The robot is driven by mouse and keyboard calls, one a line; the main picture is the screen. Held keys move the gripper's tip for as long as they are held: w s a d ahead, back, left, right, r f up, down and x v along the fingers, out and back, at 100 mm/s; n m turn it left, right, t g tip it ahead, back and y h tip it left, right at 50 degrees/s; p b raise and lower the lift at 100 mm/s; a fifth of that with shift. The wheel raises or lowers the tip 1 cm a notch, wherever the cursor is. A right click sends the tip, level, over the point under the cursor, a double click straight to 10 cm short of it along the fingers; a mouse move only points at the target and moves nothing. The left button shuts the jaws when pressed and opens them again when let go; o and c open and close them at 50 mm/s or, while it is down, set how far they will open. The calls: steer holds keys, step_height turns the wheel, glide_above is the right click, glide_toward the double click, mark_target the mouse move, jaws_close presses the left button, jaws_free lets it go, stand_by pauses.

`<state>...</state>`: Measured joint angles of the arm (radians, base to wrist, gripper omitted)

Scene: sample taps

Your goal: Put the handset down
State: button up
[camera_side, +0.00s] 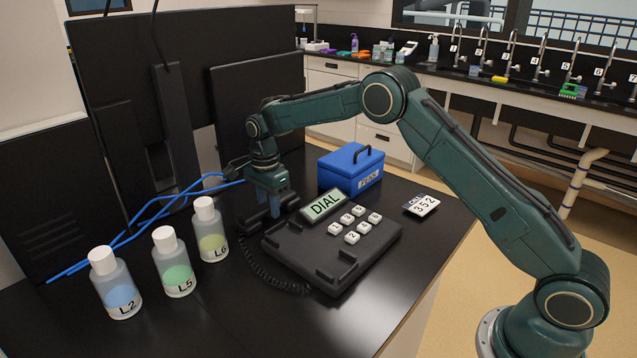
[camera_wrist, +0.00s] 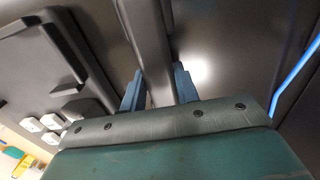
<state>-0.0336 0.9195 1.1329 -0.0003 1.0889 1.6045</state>
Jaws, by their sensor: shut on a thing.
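The black handset (camera_side: 256,221) is at the back left of the phone base in the side view, with its coiled cord running down to the base. My gripper (camera_side: 269,205) is shut on the handset from above. In the wrist view the handset (camera_wrist: 148,45) runs between the two blue fingers of my gripper (camera_wrist: 160,90). The black phone base (camera_side: 330,255) lies on the bench with empty cradle prongs at its front left, a screen reading DIAL (camera_side: 324,205) and white keys. I cannot tell whether the handset touches the bench.
Bottles L2 (camera_side: 117,285), L5 (camera_side: 174,265) and L6 (camera_side: 210,232) stand left of the phone. A blue box (camera_side: 350,170) stands behind it, and a card reading 352 (camera_side: 422,205) lies to the right. Blue cables (camera_side: 150,215) cross the back left. The front bench is clear.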

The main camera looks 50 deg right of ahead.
steer(key=o, duration=1.1)
steer(key=shift+c, duration=0.2)
steer(key=shift+r, duration=0.1)
step_height(320, 180, up, 12)
steer(key=shift+r, duration=0.15)
